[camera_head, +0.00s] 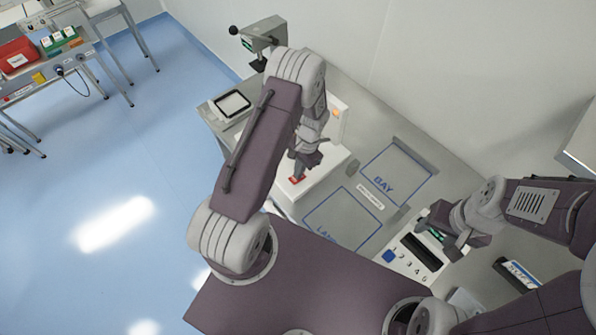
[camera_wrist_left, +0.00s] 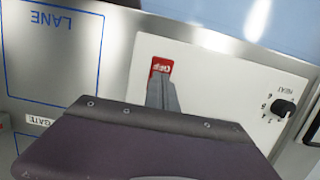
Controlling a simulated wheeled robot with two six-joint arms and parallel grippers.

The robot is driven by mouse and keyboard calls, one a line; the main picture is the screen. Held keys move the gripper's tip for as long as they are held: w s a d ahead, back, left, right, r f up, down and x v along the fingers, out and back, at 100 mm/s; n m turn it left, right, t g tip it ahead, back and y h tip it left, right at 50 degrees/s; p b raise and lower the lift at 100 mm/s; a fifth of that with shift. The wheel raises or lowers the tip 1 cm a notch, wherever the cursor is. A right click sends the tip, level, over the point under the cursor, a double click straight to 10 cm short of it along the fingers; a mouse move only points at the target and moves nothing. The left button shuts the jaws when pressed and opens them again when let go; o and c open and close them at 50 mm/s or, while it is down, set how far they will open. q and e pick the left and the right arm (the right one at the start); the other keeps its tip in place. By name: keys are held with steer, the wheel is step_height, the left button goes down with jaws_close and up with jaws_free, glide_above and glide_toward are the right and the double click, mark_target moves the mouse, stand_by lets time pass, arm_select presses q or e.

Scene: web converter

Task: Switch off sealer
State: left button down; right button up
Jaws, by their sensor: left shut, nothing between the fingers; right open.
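The sealer (camera_head: 325,165) is a white unit on the steel bench, partly hidden by my left arm in the head view. Its red switch (camera_head: 297,179) shows in the left wrist view (camera_wrist_left: 161,65) with "OFF" lettering upside down. My left gripper (camera_wrist_left: 158,80) is shut and empty, its fingertips over the lower edge of the switch. I cannot tell whether they touch it. In the head view the left gripper (camera_head: 298,170) is just above the switch. My right gripper (camera_head: 440,238) is open, above a white numbered panel (camera_head: 395,262) at the right.
A black HEAT knob (camera_wrist_left: 283,108) sits on the sealer's face. Blue-outlined areas marked BAY (camera_head: 405,178) and LANE (camera_head: 335,215) lie free on the bench. A framed tablet (camera_head: 233,104) and a grey press-like device (camera_head: 262,38) are at the back left.

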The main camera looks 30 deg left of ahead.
arm_select(q)
steer(key=shift+s+r, duration=0.1)
steer(key=shift+r, duration=0.25)
steer(key=p+v, duration=0.3)
steer(key=shift+s+r, duration=0.1)
steer(key=shift+r, duration=0.25)
steer(key=w+b+v, duration=0.1)
steer(key=b+v, duration=0.2)
steer(key=v, duration=0.6)
steer(key=shift+r, duration=0.25)
arm_select(e)
steer(key=shift+w+f, duration=0.1)
steer(key=shift+w, duration=0.3)
arm_select(q)
steer(key=shift+d, duration=0.15)
steer(key=b, duration=0.3)
steer(key=s+b, duration=0.1)
steer(key=b, duration=0.2)
steer(key=shift+s+a+r+b, duration=0.2)
steer(key=shift+s+a+b, duration=0.05)
steer(key=shift+a+b, duration=0.15)
arm_select(e)
step_height(320, 180, down, 6)
steer(key=shift+s+f, duration=0.2)
steer(key=shift+s, duration=0.15)
